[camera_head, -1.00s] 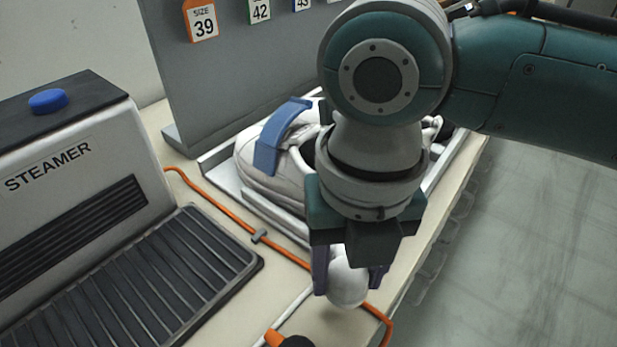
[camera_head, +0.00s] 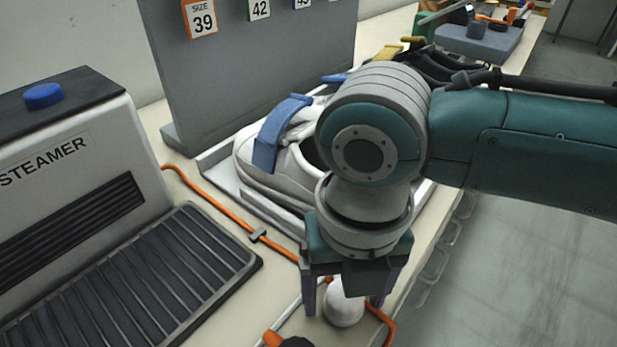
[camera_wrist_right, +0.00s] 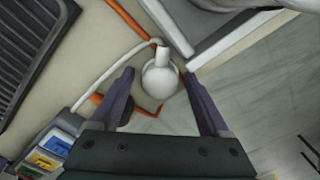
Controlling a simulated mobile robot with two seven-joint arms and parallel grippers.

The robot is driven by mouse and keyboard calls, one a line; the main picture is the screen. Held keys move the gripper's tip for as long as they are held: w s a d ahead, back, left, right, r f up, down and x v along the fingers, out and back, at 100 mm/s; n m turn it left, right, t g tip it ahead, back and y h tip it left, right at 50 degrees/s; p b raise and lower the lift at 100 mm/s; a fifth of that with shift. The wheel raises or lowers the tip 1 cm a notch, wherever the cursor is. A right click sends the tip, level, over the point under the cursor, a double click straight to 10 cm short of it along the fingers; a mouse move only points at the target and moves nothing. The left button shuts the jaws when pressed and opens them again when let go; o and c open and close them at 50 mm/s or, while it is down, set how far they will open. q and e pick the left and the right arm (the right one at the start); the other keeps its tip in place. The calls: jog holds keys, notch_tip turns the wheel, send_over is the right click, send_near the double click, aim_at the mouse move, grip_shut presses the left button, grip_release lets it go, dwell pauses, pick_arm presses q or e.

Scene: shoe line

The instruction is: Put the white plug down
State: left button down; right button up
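The white plug (camera_head: 343,304) is a rounded white piece on the bench top near its right edge. It also shows in the right wrist view (camera_wrist_right: 160,77), with a narrow neck at its far end. My right gripper (camera_head: 345,303) points down over it with a finger on either side. In the right wrist view, the open fingers (camera_wrist_right: 160,92) stand apart from the plug with a gap on each side. My left gripper is not in view.
A steamer (camera_head: 70,180) with a ribbed black plate stands left. Behind the plug, a white shoe (camera_head: 265,170) with blue straps sits in a tray (camera_head: 222,178). An orange cable (camera_head: 215,205) crosses the bench (camera_head: 230,310). The bench's right edge is close.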

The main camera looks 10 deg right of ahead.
jog(key=shift+o, duration=0.2)
